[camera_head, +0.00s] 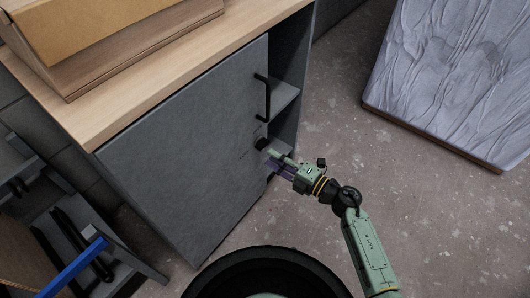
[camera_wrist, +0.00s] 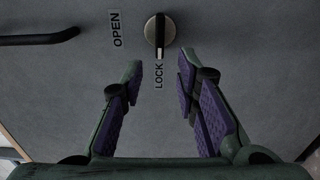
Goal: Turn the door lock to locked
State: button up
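The door lock is a round knob with a black grip bar (camera_wrist: 159,32), set in the grey cabinet door (camera_head: 185,150). In the wrist view the bar stands upright, its lower end toward the LOCK label (camera_wrist: 159,76); the OPEN label (camera_wrist: 115,28) is to its left. In the head view the dark knob (camera_head: 261,143) is near the door's right edge, partly behind my gripper (camera_head: 270,159). My gripper also shows in the wrist view (camera_wrist: 160,70), open and empty, its purple-padded fingers spread below the knob. Neither finger appears to touch it.
A black bar handle (camera_head: 266,97) is on the door above the knob. An open shelf section (camera_head: 285,95) is right of the door. A wooden box (camera_head: 110,45) sits on the cabinet top. A wrapped mattress-like slab (camera_head: 455,80) stands at right; the floor between is clear.

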jog(key=v, duration=0.7)
dwell(0.3)
